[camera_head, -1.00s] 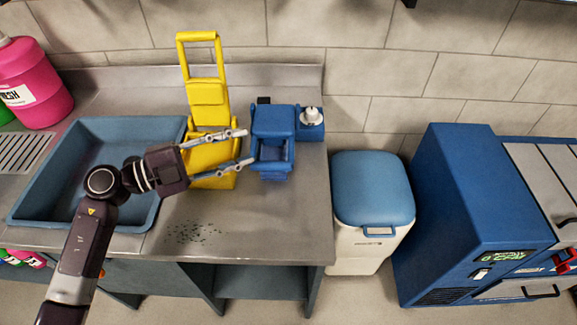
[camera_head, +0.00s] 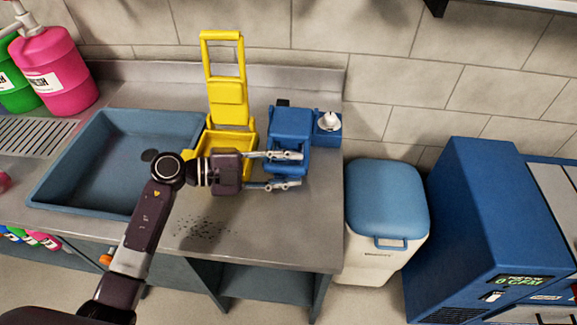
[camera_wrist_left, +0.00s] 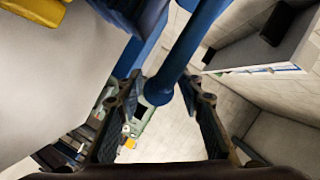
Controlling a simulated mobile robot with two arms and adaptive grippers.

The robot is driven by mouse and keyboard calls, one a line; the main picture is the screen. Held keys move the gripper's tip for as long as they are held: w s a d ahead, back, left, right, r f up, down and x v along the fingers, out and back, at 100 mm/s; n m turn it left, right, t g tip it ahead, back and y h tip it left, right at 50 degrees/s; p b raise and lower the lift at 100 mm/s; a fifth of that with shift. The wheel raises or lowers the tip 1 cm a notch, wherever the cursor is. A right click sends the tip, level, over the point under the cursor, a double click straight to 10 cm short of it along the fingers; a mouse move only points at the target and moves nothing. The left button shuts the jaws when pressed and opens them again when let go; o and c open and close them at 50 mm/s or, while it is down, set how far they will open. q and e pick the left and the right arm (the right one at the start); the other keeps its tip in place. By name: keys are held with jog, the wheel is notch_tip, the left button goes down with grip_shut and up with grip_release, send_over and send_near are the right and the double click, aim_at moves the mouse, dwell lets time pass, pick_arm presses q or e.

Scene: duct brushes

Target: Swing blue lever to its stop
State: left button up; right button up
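The blue lever (camera_wrist_left: 185,55) shows in the left wrist view as a round bar coming down from the top, its end between the fingers of my left gripper (camera_wrist_left: 162,105). The fingers are spread apart, with visible room beside the bar. In the head view the blue unit (camera_head: 291,125) stands on the counter near its right end. My left gripper (camera_head: 292,170) reaches from the left across the unit's lower front, its two fingers apart. I cannot tell whether a finger touches the bar. My right gripper is in neither view.
A yellow wringer-like unit (camera_head: 229,92) stands just left of the blue unit. A blue sink basin (camera_head: 50,180) lies further left, with pink (camera_head: 58,70) and green jugs behind. A white bin with blue lid (camera_head: 384,195) stands right of the counter.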

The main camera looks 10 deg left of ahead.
pick_arm(q)
grip_shut()
dwell(0.3)
jog(key=shift+n+g, duration=0.3)
jog(key=shift+n, duration=0.2)
jog(key=r+p, duration=0.1)
jog(key=p, duration=0.1)
jog(key=r+p, duration=0.3)
jog(key=p, duration=0.2)
jog(key=shift+w+r, duration=0.25)
jog(key=shift+r, duration=0.1)
jog(key=w+r+p, duration=0.3)
jog(key=r+p, duration=0.2)
jog(key=r, duration=0.2)
jog(key=shift+w+p, duration=0.15)
jog(key=shift+p, duration=0.2)
